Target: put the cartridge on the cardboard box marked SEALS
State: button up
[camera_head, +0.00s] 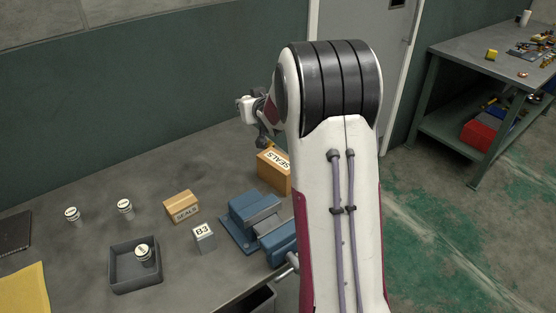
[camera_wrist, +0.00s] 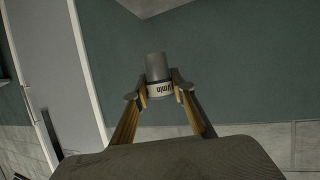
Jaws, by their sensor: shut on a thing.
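My gripper (camera_wrist: 160,88) is shut on a grey cylinder with a white label band (camera_wrist: 160,90), probably the cartridge. Its printing shows upside down in the wrist view. In the head view my gripper (camera_head: 265,141) is small, partly hidden by my arm, and appears near the top of a cardboard box marked SEALS (camera_head: 272,170); I cannot tell the gap. The held cylinder is not clear there. A second, smaller cardboard box marked SEALS (camera_head: 181,205) sits on the grey table, farther left and nearer, with its top bare.
A blue vise (camera_head: 247,220) and a block marked B3 (camera_head: 203,238) stand near the boxes. A dark tray (camera_head: 121,282) holds a white-topped canister (camera_head: 143,253). Two similar canisters (camera_head: 72,214) (camera_head: 125,207) stand behind it. The back left table is clear.

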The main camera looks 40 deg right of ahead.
jog(key=s+d+r+m+h, duration=0.1)
jog(key=s+d+r, duration=0.15)
jog(key=s, duration=0.55)
send_over(278, 160)
jog(key=shift+f, duration=1.2)
jog(key=shift+d+m+g+h, duration=0.1)
jog(key=shift+m+g+h, duration=0.2)
jog(key=shift+h, duration=0.1)
jog(key=shift+f, duration=0.1)
jog(key=shift+f, duration=3.05)
jog(key=shift+f, duration=1.85)
jog(key=shift+f, duration=0.2)
